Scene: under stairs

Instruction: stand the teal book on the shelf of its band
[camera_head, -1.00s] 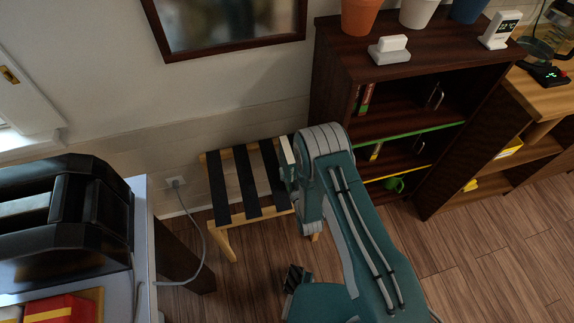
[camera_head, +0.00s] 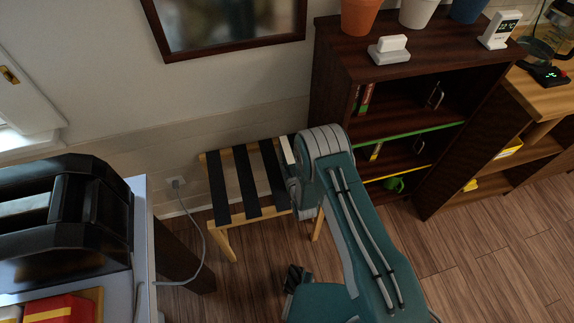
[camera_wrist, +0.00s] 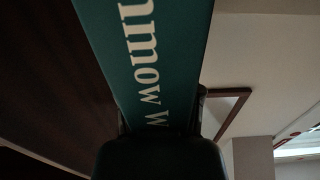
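The teal book (camera_wrist: 150,60) fills the upper middle of the wrist view, with large pale lettering on its spine. My gripper (camera_wrist: 160,118) is shut on it, with a dark finger at each side. In the head view my arm hides the gripper and most of the book; a pale strip beside my wrist may be the book's edge. The dark wood bookcase (camera_head: 333,58) has a green band (camera_head: 410,133) along one shelf edge and a yellow band (camera_head: 398,174) along the lower one.
A slatted luggage rack (camera_head: 240,185) stands left of the bookcase, below my wrist. Pots and a white device (camera_head: 500,30) stand on the bookcase top. A yellow-spined book (camera_head: 376,151) stands on the yellow-banded shelf. A green mug (camera_head: 394,184) is below.

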